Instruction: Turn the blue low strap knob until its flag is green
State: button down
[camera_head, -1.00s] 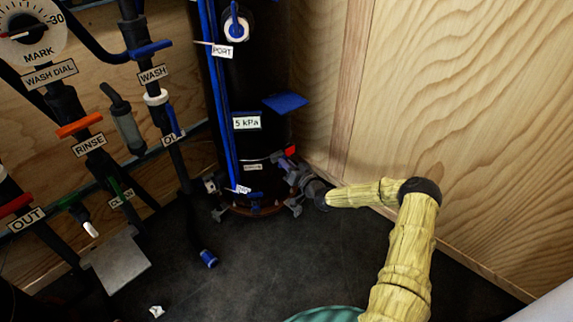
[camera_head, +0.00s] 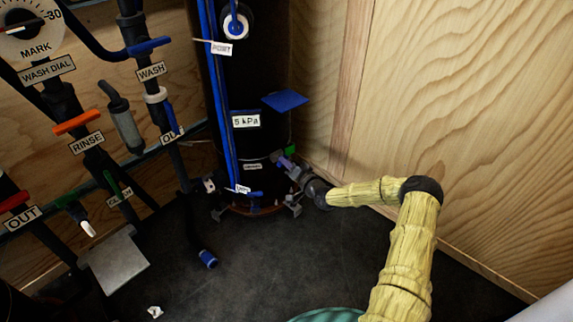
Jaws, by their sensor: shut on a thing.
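The black filter column (camera_head: 243,90) stands in the corner. The blue low strap knob (camera_head: 287,163) is at its lower right side, mostly covered by my gripper (camera_head: 291,168). My gripper reaches in from the right, low near the floor, and is shut on the knob. A small green flag (camera_head: 291,150) shows just above the knob, against the column's right edge. The fingertips are small and partly hidden in this view.
A blue plate (camera_head: 285,101) juts out from the column above my gripper. Wooden walls stand close behind and to the right. The dark floor (camera_head: 260,265) in front is mostly clear.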

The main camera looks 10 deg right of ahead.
jog(key=shift+d+f+m, duration=0.1)
jog(key=shift+f+m, duration=0.05)
jog(key=shift+m, duration=0.65)
jog(key=c, duration=1.5)
grip_release()
jog(key=p+v, duration=0.7)
jog(key=v, duration=1)
jog(key=shift+s+d+p, duration=0.1)
jog(key=shift+s+p, duration=0.1)
jog(key=shift+p, duration=0.1)
